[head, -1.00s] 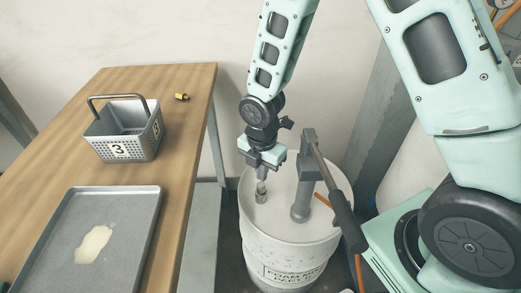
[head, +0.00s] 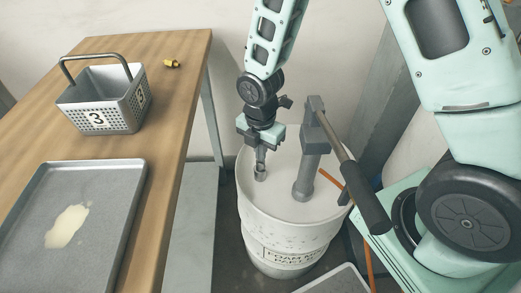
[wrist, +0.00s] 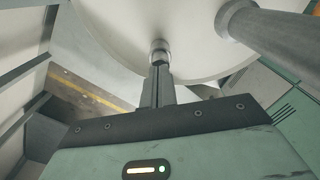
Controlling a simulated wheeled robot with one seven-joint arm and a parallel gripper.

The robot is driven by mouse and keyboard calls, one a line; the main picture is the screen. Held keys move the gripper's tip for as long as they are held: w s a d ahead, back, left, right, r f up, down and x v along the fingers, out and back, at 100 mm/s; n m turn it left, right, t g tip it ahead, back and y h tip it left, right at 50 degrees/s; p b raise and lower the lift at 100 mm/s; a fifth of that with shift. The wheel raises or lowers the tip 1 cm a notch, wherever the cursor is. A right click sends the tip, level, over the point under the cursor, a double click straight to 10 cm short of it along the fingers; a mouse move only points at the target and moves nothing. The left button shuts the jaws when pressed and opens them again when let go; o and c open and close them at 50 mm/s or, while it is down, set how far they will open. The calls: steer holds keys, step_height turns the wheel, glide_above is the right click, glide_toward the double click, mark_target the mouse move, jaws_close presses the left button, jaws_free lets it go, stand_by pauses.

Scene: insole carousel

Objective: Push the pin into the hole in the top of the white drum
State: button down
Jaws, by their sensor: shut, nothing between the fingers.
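The white drum (head: 290,225) stands on the floor, with its flat top and a printed label on its side in the head view. A small grey metal cylinder, which looks like the pin (head: 260,174), stands upright at the left part of the drum top. It also shows in the wrist view (wrist: 160,46). My gripper (head: 261,161) points down with its fingers shut, the tips at the top of the pin and seemingly touching it. In the wrist view the shut fingers (wrist: 158,72) meet the pin's near end. The hole is hidden, and I cannot tell how deep the pin sits.
A grey post with a dark-handled lever (head: 312,150) rises from the drum top, right of my gripper. On the wooden table (head: 168,165) at left are a basket marked 3 (head: 100,120), a tray (head: 108,222) and a small brass part (head: 172,63).

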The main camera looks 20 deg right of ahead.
steer(key=shift+f, duration=0.5)
stand_by(0.3)
step_height(320, 180, up, 3)
steer(key=p, duration=0.3)
steer(key=shift+r, duration=0.1)
step_height(320, 180, up, 17)
steer(key=p, duration=0.3)
steer(key=shift+p, duration=0.3)
steer(key=s+a+r+m+p, duration=0.3)
steer(key=s+r+m, duration=0.3)
steer(key=s+m, duration=0.2)
steer(key=s+a+r+m+p, duration=0.3)
steer(key=s+r+m, duration=0.3)
steer(key=s, duration=0.5)
steer(key=shift+a+m+y, duration=0.2)
steer(key=shift+m+y, duration=0.1)
steer(key=shift+m, duration=1)
